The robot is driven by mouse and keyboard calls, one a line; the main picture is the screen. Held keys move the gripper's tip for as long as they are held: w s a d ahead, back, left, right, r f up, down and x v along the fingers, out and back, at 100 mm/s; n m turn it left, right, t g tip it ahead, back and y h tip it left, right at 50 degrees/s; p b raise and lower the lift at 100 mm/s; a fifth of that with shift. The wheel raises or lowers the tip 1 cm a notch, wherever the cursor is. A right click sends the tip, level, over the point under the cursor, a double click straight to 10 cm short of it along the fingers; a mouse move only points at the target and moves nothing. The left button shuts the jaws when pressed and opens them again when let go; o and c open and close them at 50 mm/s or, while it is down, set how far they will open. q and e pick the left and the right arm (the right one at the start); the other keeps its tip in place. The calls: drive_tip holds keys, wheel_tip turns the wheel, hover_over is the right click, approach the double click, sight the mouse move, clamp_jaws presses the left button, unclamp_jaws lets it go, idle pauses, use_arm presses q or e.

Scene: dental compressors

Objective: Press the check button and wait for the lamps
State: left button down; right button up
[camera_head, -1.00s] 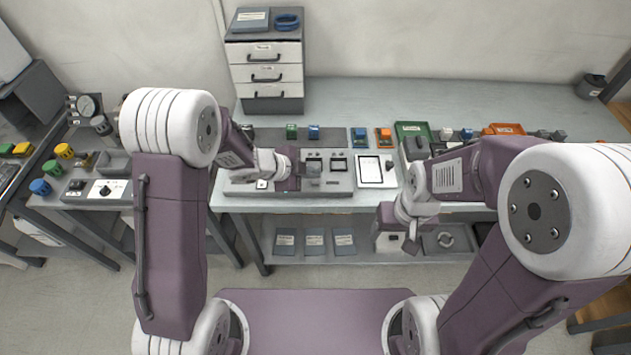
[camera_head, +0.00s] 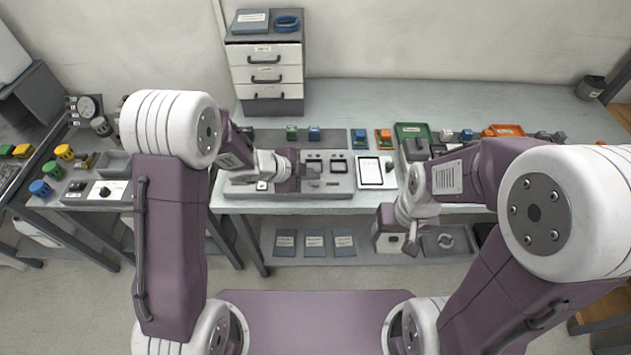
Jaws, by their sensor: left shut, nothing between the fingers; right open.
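A grey test panel (camera_head: 342,184) lies on the bench in front of me, with small dark and pale fittings along its top. My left gripper (camera_head: 311,171) is shut and empty, low over the panel's middle. It hides part of the panel, and contact is not clear. My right gripper (camera_head: 411,244) is open and empty, pointing down in front of the bench's front edge.
Green (camera_head: 412,129) and orange (camera_head: 503,129) trays stand further right, and a drawer unit (camera_head: 266,75) at the back left.

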sight(312, 184)
idle(0.7)
use_arm(q)
drive_tip(key=shift+f, duration=0.4)
drive_tip(key=shift+f+b, duration=0.5)
drive_tip(key=shift+b, duration=0.1)
idle(0.6)
drive_tip(key=shift+r+p, duration=0.9)
drive_tip(key=shift+p, duration=0.05)
wheel_tip(312, 184, up, 5)
drive_tip(key=p, duration=0.5)
drive_tip(key=shift+r, duration=0.1)
